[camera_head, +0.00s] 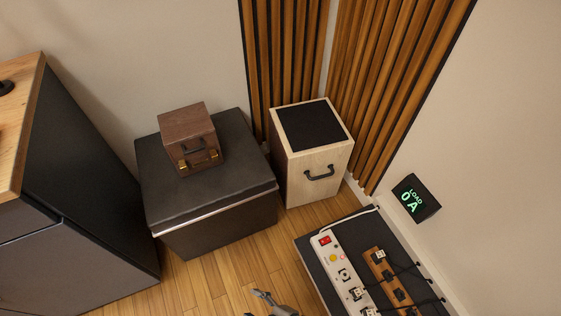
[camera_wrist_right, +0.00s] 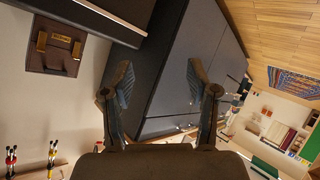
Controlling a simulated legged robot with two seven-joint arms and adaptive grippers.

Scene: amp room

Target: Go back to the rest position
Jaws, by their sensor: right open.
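My right gripper (camera_wrist_right: 160,85) is open in the right wrist view, with its two fingers spread apart and nothing between them. A dark grey cabinet lies behind the fingers in that view. At the bottom edge of the head view a small grey part of a gripper (camera_head: 270,302) shows; most of it is cut off. My left gripper cannot be made out in either view.
A brown wooden case (camera_head: 189,140) sits on a dark chest (camera_head: 245,180). A wooden box (camera_head: 312,165) with a handle stands beside it. A power strip (camera_head: 343,270) lies on a dark surface (camera_head: 316,262) below a LOAD 0 A display (camera_head: 415,198). A dark cabinet (camera_head: 85,170) stands left.

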